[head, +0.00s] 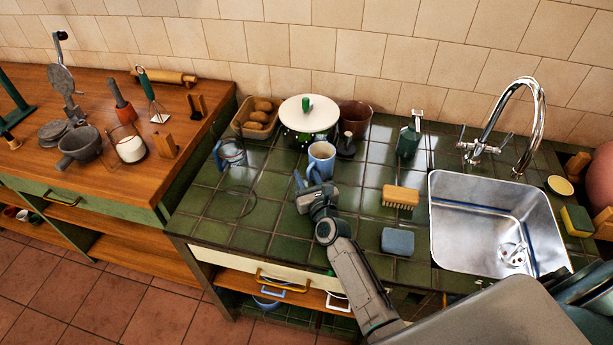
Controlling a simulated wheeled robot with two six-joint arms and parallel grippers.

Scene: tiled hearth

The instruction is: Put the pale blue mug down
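The pale blue mug (321,158) is upright over the green tiled counter (275,187), in front of the white lidded pot. Its handle side faces my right gripper (308,184). The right gripper is at the near side of the mug, low by its handle, and overlaps its lower part in the picture. One fingertip shows left of the handle; the other is hard to make out, so I cannot tell whether the fingers are closed on the handle. The mug's base is partly hidden, and its contact with the tiles is unclear. My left gripper is not in view.
A glass jug (231,153) stands left of the mug. A white lidded pot (309,118) and a dark pestle-like object (347,145) are behind. A brush (400,197) and a blue sponge (397,241) lie right, before the sink (490,215).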

